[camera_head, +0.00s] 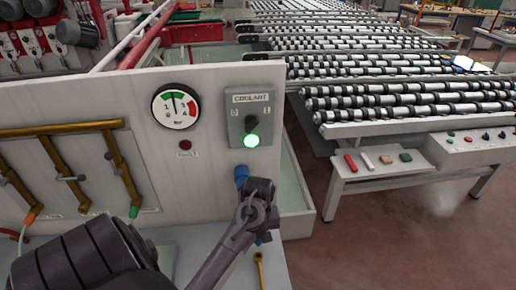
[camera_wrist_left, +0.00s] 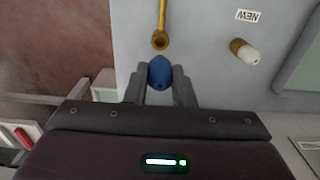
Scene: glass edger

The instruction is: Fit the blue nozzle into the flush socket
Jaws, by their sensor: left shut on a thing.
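My left gripper (camera_wrist_left: 160,80) is shut on the blue nozzle (camera_wrist_left: 160,72), which shows between its two grey fingers in the wrist view. In the head view the nozzle (camera_head: 266,238) shows only as a bit of blue beside my wrist, above the grey bench. A brass piece with a rounded end (camera_wrist_left: 160,40) lies just beyond the nozzle tip in the wrist view, apart from it in the picture. It also shows in the head view (camera_head: 259,266). I cannot tell which part is the flush socket. My right gripper is not in view.
A blue piece (camera_head: 241,174) sits by the white panel (camera_head: 200,75), partly behind my arm. The panel carries a gauge (camera_head: 176,106) and the coolant switch (camera_head: 250,122). A white-and-brass fitting (camera_wrist_left: 244,50) lies by a NEW label (camera_wrist_left: 261,15). A roller table (camera_head: 400,100) stands right.

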